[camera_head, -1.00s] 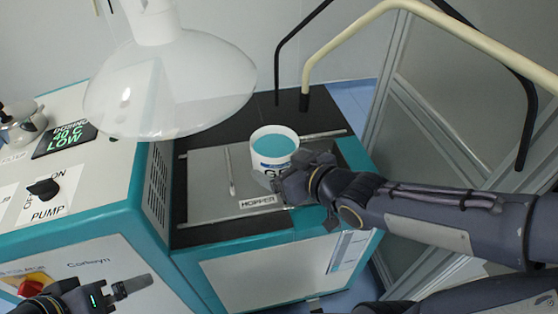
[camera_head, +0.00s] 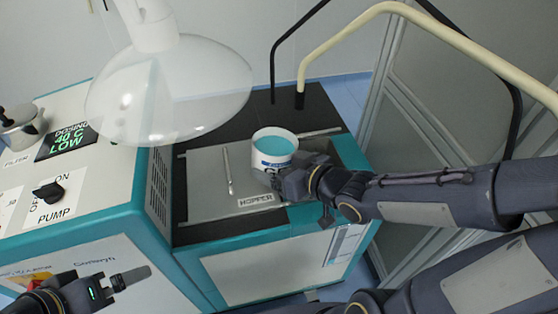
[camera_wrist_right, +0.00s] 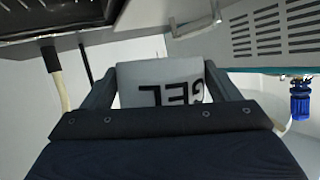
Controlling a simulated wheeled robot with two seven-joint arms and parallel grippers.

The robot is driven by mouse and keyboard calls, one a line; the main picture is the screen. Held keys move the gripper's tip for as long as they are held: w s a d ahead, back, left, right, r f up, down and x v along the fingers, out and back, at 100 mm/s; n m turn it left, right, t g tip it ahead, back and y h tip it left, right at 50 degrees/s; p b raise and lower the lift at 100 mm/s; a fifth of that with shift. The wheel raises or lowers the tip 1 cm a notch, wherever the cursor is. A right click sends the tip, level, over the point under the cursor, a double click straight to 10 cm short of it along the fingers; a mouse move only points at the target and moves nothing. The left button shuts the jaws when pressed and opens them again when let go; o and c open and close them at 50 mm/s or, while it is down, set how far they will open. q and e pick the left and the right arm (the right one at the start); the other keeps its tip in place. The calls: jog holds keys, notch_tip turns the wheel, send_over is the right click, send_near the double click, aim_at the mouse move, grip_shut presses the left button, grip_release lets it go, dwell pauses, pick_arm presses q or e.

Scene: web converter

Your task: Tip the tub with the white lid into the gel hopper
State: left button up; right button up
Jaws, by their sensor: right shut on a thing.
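The tub (camera_head: 273,160) is white, with a dark blue band and a teal round top; I see no white lid on it. My right gripper (camera_head: 288,178) is shut on its near right side. In the right wrist view the tub's white wall (camera_wrist_right: 160,85), with GEL printed on it, sits between the two fingers. The tub is roughly upright above the right part of the grey hopper plate (camera_head: 205,180), labelled HOPPER at its front. I see no opening in the plate. My left gripper (camera_head: 125,280) is low at the left, away from the tub; its jaws are seen edge-on.
A clear dome (camera_head: 165,90) hangs over the back left of the hopper. A cream bent tube (camera_head: 400,8) and a black one (camera_head: 285,42) rise behind. The machine's panel with the PUMP knob (camera_head: 48,192) is at left. A framed panel (camera_head: 480,120) stands at right.

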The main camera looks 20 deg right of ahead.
aim_at(296, 145)
jog(key=shift+w+d+f+m+y+p, duration=0.25)
jog(key=shift+m+y+p, duration=0.35)
jog(key=shift+p, duration=0.75)
jog(key=shift+w+d+f+m+g+y+p, duration=0.25)
jog(key=shift+d+f+m+y+p, duration=0.5)
jog(key=shift+m+p, duration=0.55)
jog(key=shift+f+m+y+p, duration=0.5)
jog(key=shift+m+y+p, duration=0.2)
jog(key=shift+m, duration=0.5)
jog(key=shift+d+r+m+y+p, duration=0.1)
jog(key=shift+r+m+y+p, duration=0.65)
jog(key=shift+r+m+p, duration=0.45)
jog(key=shift+w+d+r+m+y+p, duration=0.15)
jog(key=shift+d+r+m+y+p, duration=0.25)
jog(key=shift+m+p, duration=0.55)
jog(key=shift+w+d+r+m+y+p, duration=0.15)
jog(key=shift+r+m+y+p, duration=0.3)
jog(key=shift+p, duration=0.65)
jog(key=shift+w+d+r+m+t+p, duration=0.1)
jog(key=shift+d+r+m+t+p, duration=0.2)
jog(key=shift+m, duration=0.3)
jog(key=shift+w+d+r+m+t+p, duration=0.15)
jog(key=shift+m+t+p, duration=0.1)
jog(key=shift+m+p, duration=0.25)
jog(key=shift+d+r+m+t+p, duration=0.2)
jog(key=shift+r+m+t+p, duration=0.1)
jog(key=shift+m, duration=0.4)
jog(key=shift+w+d+r+m+t+y, duration=0.2)
jog(key=shift+d+m+t+y, duration=0.25)
jog(key=shift+m, duration=0.65)
